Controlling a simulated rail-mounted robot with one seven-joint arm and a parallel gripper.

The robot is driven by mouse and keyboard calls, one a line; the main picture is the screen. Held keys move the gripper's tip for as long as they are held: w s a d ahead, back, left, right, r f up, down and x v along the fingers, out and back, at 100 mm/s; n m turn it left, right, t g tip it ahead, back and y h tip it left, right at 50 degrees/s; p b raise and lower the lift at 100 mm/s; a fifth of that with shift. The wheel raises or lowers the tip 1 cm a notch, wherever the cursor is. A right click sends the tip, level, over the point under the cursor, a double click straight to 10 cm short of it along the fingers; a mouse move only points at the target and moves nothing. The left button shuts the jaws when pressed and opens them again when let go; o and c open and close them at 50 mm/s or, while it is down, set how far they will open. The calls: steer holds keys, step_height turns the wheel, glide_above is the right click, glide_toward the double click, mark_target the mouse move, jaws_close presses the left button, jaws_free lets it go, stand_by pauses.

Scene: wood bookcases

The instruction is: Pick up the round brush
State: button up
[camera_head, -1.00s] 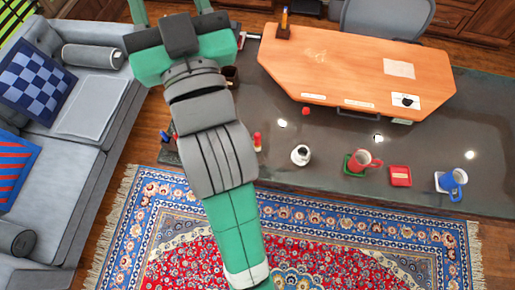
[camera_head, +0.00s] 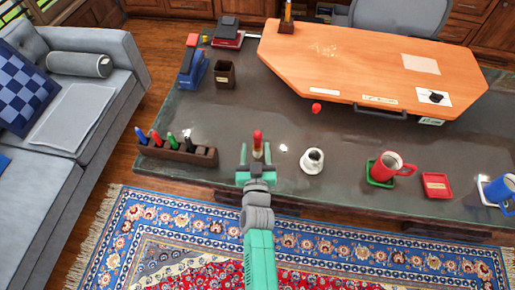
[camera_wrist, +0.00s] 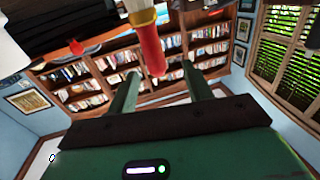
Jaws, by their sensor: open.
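The round brush (camera_head: 257,137) has a red handle above a pale yellowish lower part. It stands upright near the front edge of the dark desk. In the wrist view its red handle (camera_wrist: 151,52), yellow band and pale bristles show at the top of the picture, just ahead of the fingertips. My green gripper (camera_head: 256,158) is open, with one finger toward each side of the brush. The gripper also shows in the wrist view (camera_wrist: 160,82), with nothing held. In the head view the gripper hides the brush's lower end.
A tray of markers (camera_head: 180,151) lies to the left, and a white cup (camera_head: 312,161) stands to the right. A red mug (camera_head: 389,164) and a red coaster (camera_head: 436,185) are farther right. A raised orange desktop (camera_head: 350,60) lies behind. Desk around the brush is clear.

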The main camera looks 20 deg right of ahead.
mark_target(258, 140)
steer(key=shift+w+d, duration=0.15)
steer(key=shift+w, duration=0.15)
steer(key=b+x, duration=0.1)
steer(key=x, duration=0.1)
steer(key=b+x, duration=0.2)
steer(key=shift+w+d+r, duration=0.1)
steer(key=shift+d, duration=0.35)
steer(key=shift+w+r, duration=0.1)
steer(key=shift+w, duration=0.2)
steer(key=c, duration=1.1)
steer(key=shift+o, duration=0.2)
steer(key=shift+r, duration=0.2)
